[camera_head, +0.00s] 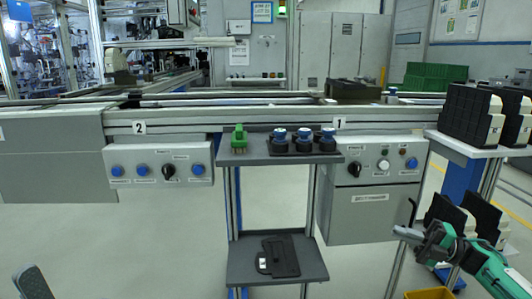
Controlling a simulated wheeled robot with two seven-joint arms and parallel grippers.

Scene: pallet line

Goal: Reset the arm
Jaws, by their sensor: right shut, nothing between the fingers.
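My right gripper (404,232) is at the lower right, at the end of my green and black arm. It is shut and holds nothing. It is in front of the right end of the line, right of the small shelf stand and below the control box marked 1.
A stand has a top shelf (258,157) with a green part (239,139) and several blue-topped black parts (304,140). Its lower shelf (245,272) holds a flat black part (281,257). Black bins (468,117) stand at right; a yellow crate (430,294) is below.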

